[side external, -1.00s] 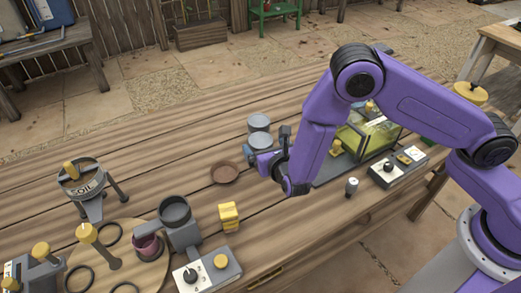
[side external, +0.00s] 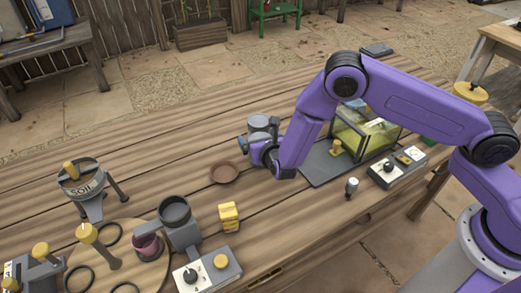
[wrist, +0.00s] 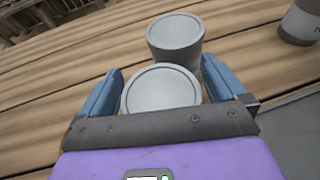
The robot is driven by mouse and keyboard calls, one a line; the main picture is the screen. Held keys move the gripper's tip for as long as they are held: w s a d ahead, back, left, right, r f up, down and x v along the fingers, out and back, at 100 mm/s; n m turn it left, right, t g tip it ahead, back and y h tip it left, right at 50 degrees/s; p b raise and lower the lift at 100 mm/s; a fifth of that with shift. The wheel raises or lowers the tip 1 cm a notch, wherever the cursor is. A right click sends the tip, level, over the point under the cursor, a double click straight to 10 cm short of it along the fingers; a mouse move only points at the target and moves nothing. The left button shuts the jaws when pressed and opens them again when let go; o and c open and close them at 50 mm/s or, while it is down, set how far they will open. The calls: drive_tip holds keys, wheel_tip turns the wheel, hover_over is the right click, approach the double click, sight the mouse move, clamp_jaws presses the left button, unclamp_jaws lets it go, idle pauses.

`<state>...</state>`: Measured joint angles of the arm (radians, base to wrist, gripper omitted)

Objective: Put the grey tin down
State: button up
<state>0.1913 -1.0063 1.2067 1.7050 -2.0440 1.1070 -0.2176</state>
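Two grey tins with pale round lids stand close together. The near grey tin (wrist: 160,90) is between my gripper's two blue fingers in the wrist view, with a finger close along each side; my gripper (wrist: 162,88) looks shut on it. The other grey tin (wrist: 175,35) is just beyond it, and their outlines overlap. In the side view my gripper (side external: 257,146) is low over the table, and its wrist partly covers the tins. The other tin (side external: 263,122) shows behind. The underside of the held tin is hidden, so I cannot tell whether it touches the wood.
A brown saucer (side external: 224,173) lies left of my gripper. A glass case (side external: 365,135) on a dark mat (side external: 318,172) stands to the right. A yellow block (side external: 229,216) and a small grey-topped knob (side external: 352,186) are nearer the front. Bare planks lie to the left.

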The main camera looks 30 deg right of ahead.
drive_tip(key=c, duration=0.9)
drive_tip(key=shift+c, duration=0.5)
drive_tip(key=shift+r, duration=0.15)
